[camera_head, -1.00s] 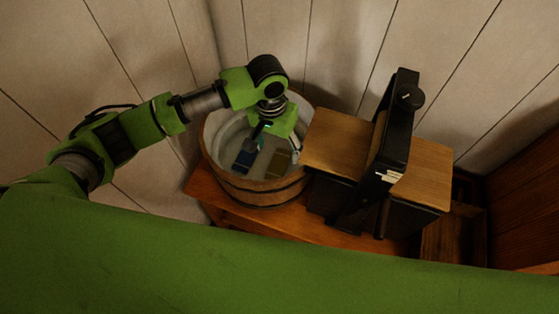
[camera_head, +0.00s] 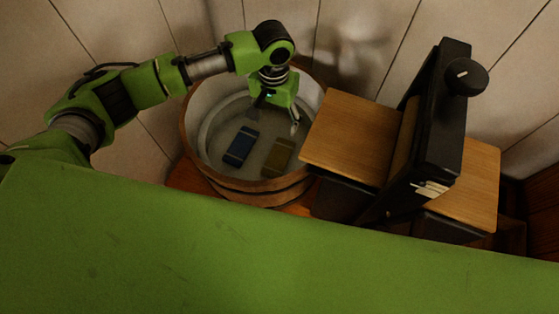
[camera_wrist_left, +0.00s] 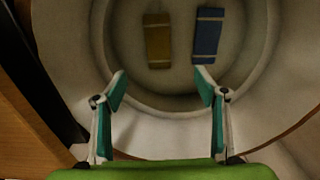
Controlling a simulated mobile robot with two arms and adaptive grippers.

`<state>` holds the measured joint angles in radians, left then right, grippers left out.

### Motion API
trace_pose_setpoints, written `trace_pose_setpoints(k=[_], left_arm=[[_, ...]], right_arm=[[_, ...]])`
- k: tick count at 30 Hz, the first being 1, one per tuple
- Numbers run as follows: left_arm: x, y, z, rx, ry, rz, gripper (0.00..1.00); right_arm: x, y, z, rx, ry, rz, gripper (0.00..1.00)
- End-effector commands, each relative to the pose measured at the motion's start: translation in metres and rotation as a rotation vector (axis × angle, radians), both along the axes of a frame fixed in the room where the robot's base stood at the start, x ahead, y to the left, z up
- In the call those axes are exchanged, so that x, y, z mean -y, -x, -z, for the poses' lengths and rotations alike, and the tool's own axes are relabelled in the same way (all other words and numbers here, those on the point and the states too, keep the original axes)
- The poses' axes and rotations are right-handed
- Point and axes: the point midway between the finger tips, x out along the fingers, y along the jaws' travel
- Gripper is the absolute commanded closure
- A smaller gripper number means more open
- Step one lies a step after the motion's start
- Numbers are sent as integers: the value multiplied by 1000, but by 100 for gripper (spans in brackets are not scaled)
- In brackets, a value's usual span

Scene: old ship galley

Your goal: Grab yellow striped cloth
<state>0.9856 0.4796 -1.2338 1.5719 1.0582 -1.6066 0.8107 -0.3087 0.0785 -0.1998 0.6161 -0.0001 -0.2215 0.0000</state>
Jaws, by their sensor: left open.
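A yellow striped cloth (camera_head: 278,157), dull mustard with pale bands, lies flat on the floor of a round wooden tub (camera_head: 262,190). A blue striped cloth (camera_head: 241,147) lies beside it, to its left in the head view. In the left wrist view, the yellow cloth (camera_wrist_left: 158,42) is left of the blue cloth (camera_wrist_left: 207,36). My left gripper (camera_head: 274,120) is open and empty, with its fingers over the tub behind the cloths. In the left wrist view, its fingertips (camera_wrist_left: 160,75) are apart and touch neither cloth. My right gripper is not in view.
The tub's wall surrounds the cloths and the gripper. Right of the tub stands a black device (camera_head: 440,125) with a round knob, between wooden boards (camera_head: 350,137). Pale plank walls (camera_head: 350,40) close off the back.

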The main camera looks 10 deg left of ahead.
Motion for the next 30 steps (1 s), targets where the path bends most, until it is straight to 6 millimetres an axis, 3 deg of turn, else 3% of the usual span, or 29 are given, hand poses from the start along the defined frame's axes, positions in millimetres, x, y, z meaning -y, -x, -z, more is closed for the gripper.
trace_pose_setpoints(k=[1, 7, 14, 24, 30], left_arm=[[0, 0, 33, -1, 0, 0, 35], [0, 0, 67, 0, 0, 0, 35], [0, 1, 81, -1, 0, 0, 35], [1, 1, 142, -3, -2, 0, 35], [1, 0, 159, 1, 0, 0, 35]], right_arm=[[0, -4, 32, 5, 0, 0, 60], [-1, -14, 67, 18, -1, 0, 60], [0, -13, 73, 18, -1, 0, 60], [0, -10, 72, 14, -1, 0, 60], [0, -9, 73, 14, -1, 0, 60]])
